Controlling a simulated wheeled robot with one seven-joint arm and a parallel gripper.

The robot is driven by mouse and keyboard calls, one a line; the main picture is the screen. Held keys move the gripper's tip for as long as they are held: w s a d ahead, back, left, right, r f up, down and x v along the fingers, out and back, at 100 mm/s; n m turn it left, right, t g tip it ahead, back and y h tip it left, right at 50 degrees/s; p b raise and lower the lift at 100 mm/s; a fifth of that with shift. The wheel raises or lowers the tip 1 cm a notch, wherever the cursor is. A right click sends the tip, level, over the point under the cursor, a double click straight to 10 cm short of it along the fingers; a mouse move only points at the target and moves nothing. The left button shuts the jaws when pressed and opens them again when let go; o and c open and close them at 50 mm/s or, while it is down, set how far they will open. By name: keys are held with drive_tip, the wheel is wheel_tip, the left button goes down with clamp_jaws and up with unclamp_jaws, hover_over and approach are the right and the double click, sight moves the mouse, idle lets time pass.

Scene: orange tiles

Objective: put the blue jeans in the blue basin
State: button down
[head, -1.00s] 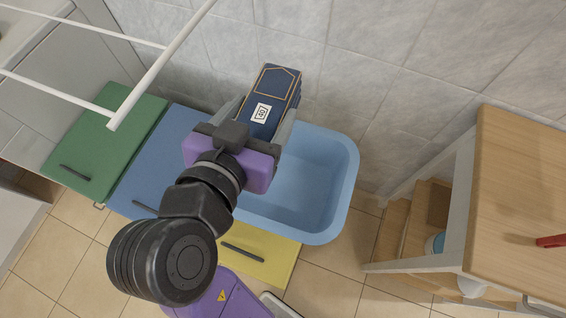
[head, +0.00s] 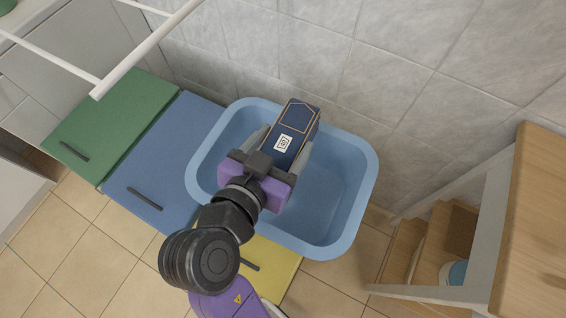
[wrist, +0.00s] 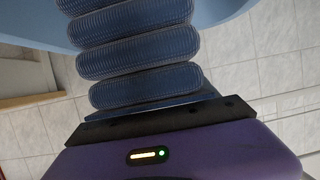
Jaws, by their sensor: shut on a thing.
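The blue jeans (head: 297,135) are a folded dark blue bundle with orange stitching and a white label. My gripper (head: 283,145) is shut on them. In the wrist view the jeans (wrist: 135,55) show as stacked, rounded folds held in front of the purple gripper body. The blue basin (head: 366,190) is light blue, with a wide rim, and stands against the tiled wall. The jeans appear over the basin's opening in the head view; their height above its floor is hard to tell. My gripper and arm hide part of the basin's left and front side.
Green (head: 110,125), blue (head: 160,165) and yellow (head: 275,268) lids lie left and in front of the basin. A white rail (head: 150,45) crosses the upper left. A wooden-topped table (head: 535,220) and wooden steps (head: 425,235) stand at the right.

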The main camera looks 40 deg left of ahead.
wheel_tip(320, 180, down, 11)
drive_tip(key=b, duration=0.1)
idle(0.4)
drive_tip(key=shift+f+b, duration=0.35)
drive_tip(key=shift+b, duration=0.25)
drive_tip(key=shift+f, duration=0.2)
drive_tip(key=shift+c, duration=1.1)
unclamp_jaws()
drive_tip(key=shift+f, duration=0.1)
drive_tip(key=r+p+v, duration=0.1)
drive_tip(key=v, duration=1.1)
